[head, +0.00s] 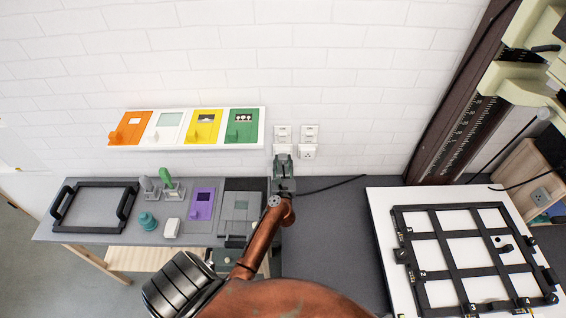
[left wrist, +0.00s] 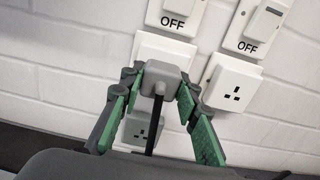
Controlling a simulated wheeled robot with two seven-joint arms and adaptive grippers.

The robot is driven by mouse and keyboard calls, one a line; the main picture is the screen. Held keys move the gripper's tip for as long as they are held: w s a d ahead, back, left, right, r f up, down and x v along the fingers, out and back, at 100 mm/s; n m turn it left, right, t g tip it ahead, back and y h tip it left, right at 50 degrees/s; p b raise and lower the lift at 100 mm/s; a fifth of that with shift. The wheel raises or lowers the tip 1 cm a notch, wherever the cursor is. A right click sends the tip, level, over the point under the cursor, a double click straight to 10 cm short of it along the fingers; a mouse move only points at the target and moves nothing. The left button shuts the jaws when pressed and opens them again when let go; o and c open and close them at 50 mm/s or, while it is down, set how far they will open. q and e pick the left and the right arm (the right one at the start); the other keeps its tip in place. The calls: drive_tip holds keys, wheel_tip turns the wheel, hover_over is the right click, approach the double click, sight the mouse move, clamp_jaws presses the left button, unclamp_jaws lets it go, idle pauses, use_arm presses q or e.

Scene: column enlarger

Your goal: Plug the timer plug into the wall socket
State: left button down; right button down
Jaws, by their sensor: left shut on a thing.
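My left gripper (head: 283,158) is raised to the white wall below the left switch. In the left wrist view, its green-padded fingers (left wrist: 163,88) are shut on a grey plug (left wrist: 160,76) with a black cable (left wrist: 152,130) hanging down. The plug is in front of the left wall socket (left wrist: 164,45) and hides most of its face; I cannot tell whether its pins are inside. The right wall socket (left wrist: 232,86) is empty and also shows in the head view (head: 308,153). Both switches above read OFF. My right gripper is not in view.
A grey block with socket holes (left wrist: 141,129) shows below the plug. A shelf (head: 188,145) with coloured panels hangs left of the sockets. Trays and small items cover the left table. A black-framed easel (head: 445,240) and the enlarger column (head: 462,120) stand right. A black cable crosses the dark counter (head: 335,225).

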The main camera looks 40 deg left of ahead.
use_arm(q)
drive_tip(key=c, duration=1.4)
unclamp_jaws()
drive_tip(key=shift+o, duration=1.1)
drive_tip(key=shift+s+d, duration=0.1)
drive_tip(key=shift+s, duration=0.05)
drive_tip(key=shift+s+d, duration=0.35)
drive_tip(key=shift+s, duration=0.05)
drive_tip(key=shift+s+d, duration=0.2)
drive_tip(key=shift+s, duration=0.05)
drive_tip(key=shift+p+v, duration=0.4)
drive_tip(key=shift+v, duration=0.7)
drive_tip(key=shift+s+d, duration=0.1)
